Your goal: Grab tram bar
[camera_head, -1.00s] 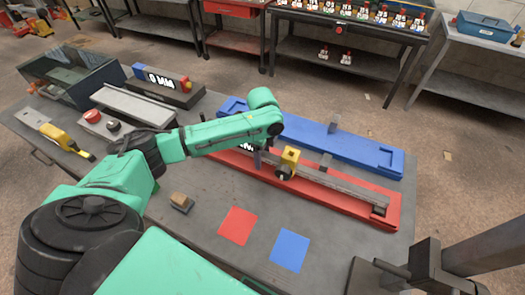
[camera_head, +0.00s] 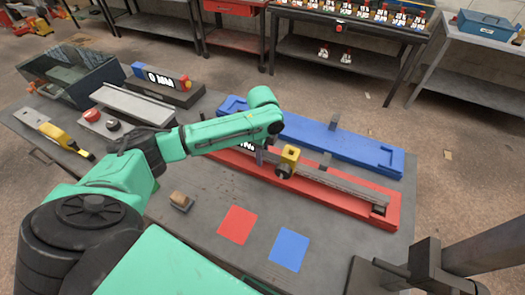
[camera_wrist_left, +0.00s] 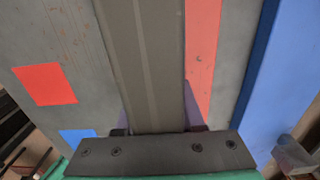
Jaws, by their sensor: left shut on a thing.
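The tram bar (camera_head: 335,183) is a long grey bar lying along the red tray (camera_head: 392,215) on the bench. A yellow block with a black knob (camera_head: 289,156) sits on it near its left part. My left gripper (camera_head: 262,155) reaches down onto the bar, left of the yellow block; my green arm partly hides it and the bar's left end. In the left wrist view, the grey bar (camera_wrist_left: 148,60) runs between the fingers of my left gripper (camera_wrist_left: 158,126), which is shut on it. The red tray shows beside the bar. My right gripper is not in view.
A blue tray (camera_head: 345,146) lies behind the red one. A red square (camera_head: 238,224) and a blue square (camera_head: 289,249) mark the bench front. A small brown-topped block (camera_head: 181,201) stands near my arm. A dark fixture (camera_head: 430,265) stands at bottom right.

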